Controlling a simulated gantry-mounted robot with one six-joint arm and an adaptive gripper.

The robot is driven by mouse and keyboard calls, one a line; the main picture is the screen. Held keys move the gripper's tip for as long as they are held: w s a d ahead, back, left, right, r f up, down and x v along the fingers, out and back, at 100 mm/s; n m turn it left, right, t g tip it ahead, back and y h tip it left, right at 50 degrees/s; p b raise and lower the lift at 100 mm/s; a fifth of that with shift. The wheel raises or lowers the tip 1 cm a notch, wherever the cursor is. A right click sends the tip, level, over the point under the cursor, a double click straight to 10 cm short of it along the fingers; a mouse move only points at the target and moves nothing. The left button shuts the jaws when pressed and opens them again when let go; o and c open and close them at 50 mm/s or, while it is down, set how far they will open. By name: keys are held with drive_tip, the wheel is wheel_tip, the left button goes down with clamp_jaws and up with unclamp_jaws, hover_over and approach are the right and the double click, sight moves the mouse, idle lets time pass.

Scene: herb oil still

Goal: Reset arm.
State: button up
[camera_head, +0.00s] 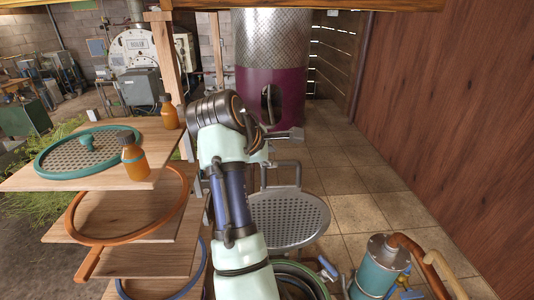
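My arm (232,195) rises from the bottom middle, bends at a dark joint near the shelves and turns to the right. My gripper (292,134) appears at its far end, small and seen from behind, in front of the maroon and metal still drum (272,50). Its fingers are too small and partly hidden to tell whether they are open or shut. I see no object clearly held in it.
Wooden shelves (165,160) on the left bear a teal-rimmed sieve (60,160) and amber bottles (135,160), (168,112). A perforated round plate (285,215) stands right of my arm. A teal pump (380,268) stands lower right. Tiled floor (365,210) is clear before the wooden wall.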

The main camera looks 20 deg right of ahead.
drive_tip(key=shift+v, duration=1)
drive_tip(key=s+a+f+m+t+y, duration=0.1)
drive_tip(key=s+a+f+m+t, duration=0.15)
drive_tip(key=a+f, duration=0.35)
drive_tip(key=s+a+f+m+t+y, duration=0.1)
drive_tip(key=a+f+m+y, duration=0.15)
drive_tip(key=f, duration=0.55)
drive_tip(key=s+a+f+m+t+y, duration=0.2)
drive_tip(key=s+a, duration=0.4)
drive_tip(key=s, duration=0.3)
drive_tip(key=s+a+f+m+t+y, duration=0.1)
drive_tip(key=s+a+m, duration=0.4)
drive_tip(key=s, duration=0.5)
drive_tip(key=shift+a+f+t+y, duration=0.35)
drive_tip(key=shift+a+f+t, duration=0.2)
drive_tip(key=shift+a+f, duration=0.35)
drive_tip(key=shift+s+d, duration=0.1)
drive_tip(key=shift+d, duration=0.05)
